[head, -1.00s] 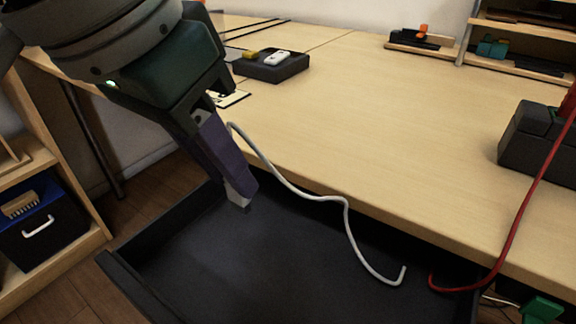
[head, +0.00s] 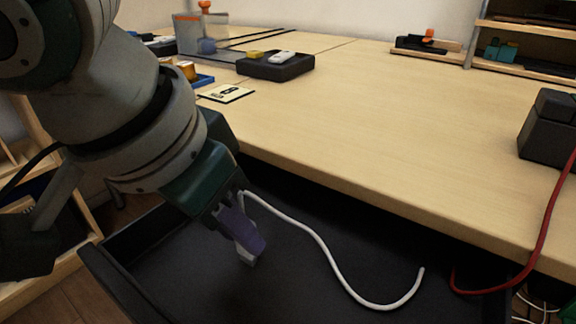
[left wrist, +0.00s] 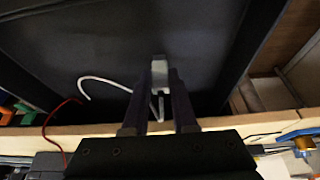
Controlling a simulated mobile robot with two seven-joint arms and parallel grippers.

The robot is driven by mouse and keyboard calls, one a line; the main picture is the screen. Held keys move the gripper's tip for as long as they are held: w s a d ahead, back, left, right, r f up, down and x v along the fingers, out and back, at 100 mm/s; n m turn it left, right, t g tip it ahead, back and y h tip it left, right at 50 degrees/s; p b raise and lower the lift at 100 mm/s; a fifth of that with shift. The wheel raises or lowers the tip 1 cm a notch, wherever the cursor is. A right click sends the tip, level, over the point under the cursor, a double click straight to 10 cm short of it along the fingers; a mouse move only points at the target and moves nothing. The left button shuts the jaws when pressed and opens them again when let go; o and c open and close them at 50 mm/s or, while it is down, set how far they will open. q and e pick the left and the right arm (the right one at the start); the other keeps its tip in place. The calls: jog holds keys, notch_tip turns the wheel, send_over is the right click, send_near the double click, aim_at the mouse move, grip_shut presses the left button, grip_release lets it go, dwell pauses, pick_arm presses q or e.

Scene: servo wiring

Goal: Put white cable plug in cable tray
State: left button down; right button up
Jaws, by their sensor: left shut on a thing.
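My left gripper (head: 247,252) is shut on the white cable plug (head: 249,259), inside the black cable tray (head: 190,285) below the table's front edge. The plug also shows between the fingertips in the left wrist view (left wrist: 159,72). The white cable (head: 322,248) runs from the gripper to the right and ends in an upturned tip over the tray. I cannot tell whether the plug touches the tray floor. My right gripper is not in view.
The wooden table (head: 400,150) is mostly clear in the middle. A red cable (head: 545,225) hangs over its front edge at the right, from beside a black block (head: 546,140). A dark box (head: 275,66) with small parts sits at the back left. A wooden shelf stands at the far right.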

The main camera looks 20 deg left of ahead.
pick_arm(q)
jog(key=c, duration=0.7)
grip_release()
jog(key=shift+r, duration=0.1)
jog(key=p+v, duration=0.6)
jog(key=v, duration=0.6)
